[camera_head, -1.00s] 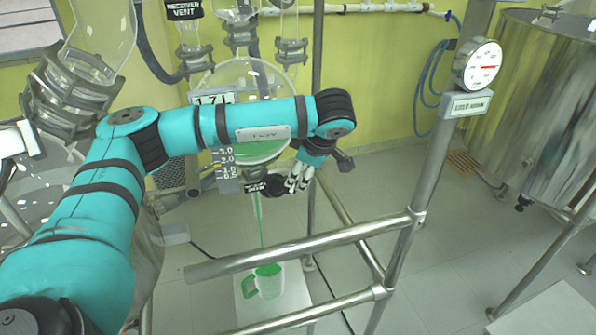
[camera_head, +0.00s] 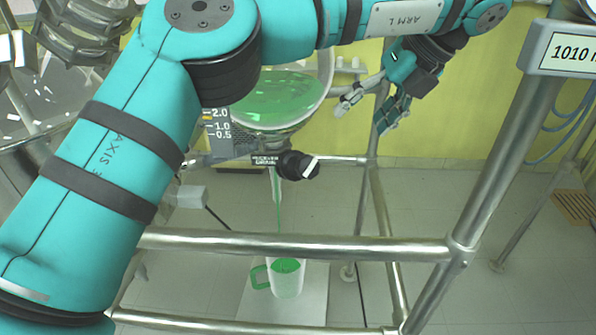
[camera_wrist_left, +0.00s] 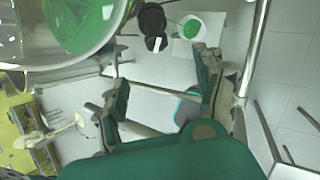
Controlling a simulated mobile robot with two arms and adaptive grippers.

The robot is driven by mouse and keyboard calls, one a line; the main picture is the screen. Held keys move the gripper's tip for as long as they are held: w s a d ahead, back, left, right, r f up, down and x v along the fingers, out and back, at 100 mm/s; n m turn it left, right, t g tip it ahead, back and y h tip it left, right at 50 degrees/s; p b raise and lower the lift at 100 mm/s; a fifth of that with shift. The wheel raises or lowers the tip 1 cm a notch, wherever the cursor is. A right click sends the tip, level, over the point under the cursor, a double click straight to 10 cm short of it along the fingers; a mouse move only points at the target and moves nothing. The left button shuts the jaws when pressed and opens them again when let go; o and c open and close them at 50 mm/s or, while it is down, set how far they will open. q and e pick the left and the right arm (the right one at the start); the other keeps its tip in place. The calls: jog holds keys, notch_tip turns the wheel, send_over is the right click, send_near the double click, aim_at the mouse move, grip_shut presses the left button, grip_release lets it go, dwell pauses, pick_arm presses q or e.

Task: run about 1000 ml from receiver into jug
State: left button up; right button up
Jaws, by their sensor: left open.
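The receiver (camera_head: 285,100) is a round glass vessel holding green liquid, with a scale plate (camera_head: 216,122) at its left; my arm hides its upper part. Below it is the outlet valve with a black knob (camera_head: 298,165) and white mark. A thin green stream runs down from the outlet toward the jug. The jug (camera_head: 288,279), white with a green handle and green liquid, stands upright below. My left gripper (camera_head: 365,112) is open and empty, right of the receiver and apart from the knob. The wrist view shows the knob (camera_wrist_left: 152,20) and jug (camera_wrist_left: 193,27) beyond its fingers.
A display (camera_head: 575,52) at upper right reads "1010 m", cut off by the edge. Metal rails (camera_head: 300,245) cross in front of the jug, joined to a slanting post (camera_head: 505,150). The jug stands on a white plate (camera_head: 313,300).

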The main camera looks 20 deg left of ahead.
aim_at(311, 166)
pick_arm(q)
jog(key=x, duration=1.6)
jog(key=shift+s+a, duration=0.15)
jog(key=shift+a, duration=0.25)
jog(key=shift+a+f, duration=0.2)
jog(key=shift+f, duration=0.25)
pick_arm(e)
jog(key=shift+s+a, duration=0.25)
jog(key=shift+s, duration=0.25)
jog(key=shift+s+a, duration=0.25)
jog(key=shift+s, duration=0.2)
pick_arm(q)
jog(key=c, duration=1.2)
pick_arm(e)
jog(key=shift+s+a, duration=0.1)
jog(key=shift+a, duration=0.2)
